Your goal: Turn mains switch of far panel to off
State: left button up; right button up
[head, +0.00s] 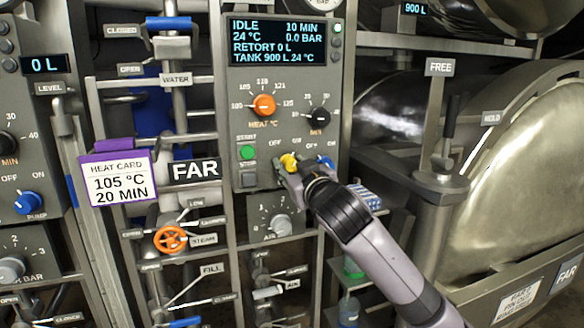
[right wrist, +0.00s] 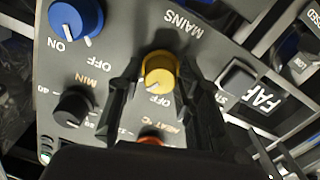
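The far panel (head: 237,112) stands upright in the middle of the head view, beside a FAR sign (head: 194,170). Its mains switch is a yellow knob (head: 289,160), low on the panel. In the right wrist view the yellow knob (right wrist: 160,72) shows upside down, with MAINS lettered above it. Its white mark points down-left, close to the OFF lettering. My right gripper (head: 287,169) reaches in from the lower right. Its fingers lie on both sides of the knob and appear closed on it, hiding part of it in the head view. My left gripper is out of view.
A blue knob (right wrist: 76,17) sits beside the mains switch. An orange heat knob (head: 264,105), a black minute knob (head: 318,115) and a green start button (head: 247,152) are close by. A lever post (head: 447,150) and retort door (head: 515,165) stand right.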

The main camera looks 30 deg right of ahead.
jog(key=c, duration=0.5)
grip_shut()
jog(key=shift+r+n+p, duration=0.15)
jog(key=shift+n+p, duration=1)
jog(key=shift+n, duration=0.35)
jog(key=n+p, duration=0.1)
jog(key=n, duration=0.1)
jog(key=shift+n+p, duration=0.4)
jog(key=n+p, duration=0.2)
jog(key=n, duration=0.2)
jog(key=shift+p, duration=0.3)
jog(key=shift+f+n+p, duration=0.2)
jog(key=shift+n+p, duration=0.35)
jog(key=shift+n, duration=0.55)
